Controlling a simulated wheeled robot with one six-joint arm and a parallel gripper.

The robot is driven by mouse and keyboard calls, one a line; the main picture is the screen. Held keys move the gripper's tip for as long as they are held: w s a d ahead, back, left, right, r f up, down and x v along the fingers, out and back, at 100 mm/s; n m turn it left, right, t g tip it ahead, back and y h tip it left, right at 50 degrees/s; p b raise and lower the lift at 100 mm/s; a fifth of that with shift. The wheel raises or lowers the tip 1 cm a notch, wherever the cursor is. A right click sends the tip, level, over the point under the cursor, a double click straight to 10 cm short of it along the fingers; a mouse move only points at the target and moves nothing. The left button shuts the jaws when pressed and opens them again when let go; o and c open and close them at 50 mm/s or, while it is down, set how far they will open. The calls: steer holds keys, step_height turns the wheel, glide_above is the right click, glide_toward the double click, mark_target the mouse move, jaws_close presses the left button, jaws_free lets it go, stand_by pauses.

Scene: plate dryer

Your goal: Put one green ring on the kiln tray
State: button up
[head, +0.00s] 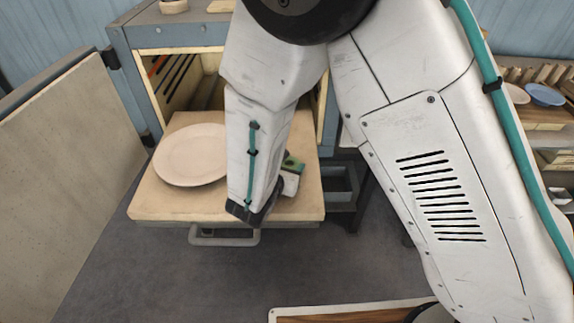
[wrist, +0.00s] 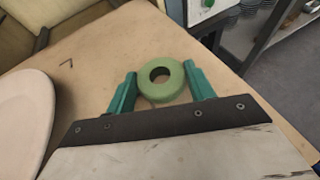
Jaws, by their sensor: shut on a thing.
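A green ring (wrist: 161,80) with a round hole sits between the two teal fingers of my gripper (wrist: 161,88) in the wrist view. The gripper is shut on it. Below it is the pale kiln tray (wrist: 100,48), which juts out of the open kiln in the head view (head: 160,206). I cannot tell whether the ring touches the tray or is just above it.
A pale round plate (head: 190,155) lies on the tray's left, close to my gripper in the wrist view (wrist: 22,118). The kiln door (head: 70,160) stands open at left. A handle (head: 225,238) is below the tray's front. Shelves with a blue bowl (head: 545,95) stand at right.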

steer(key=shift+f, duration=0.1)
steer(key=o, duration=1)
steer(key=shift+c, duration=0.2)
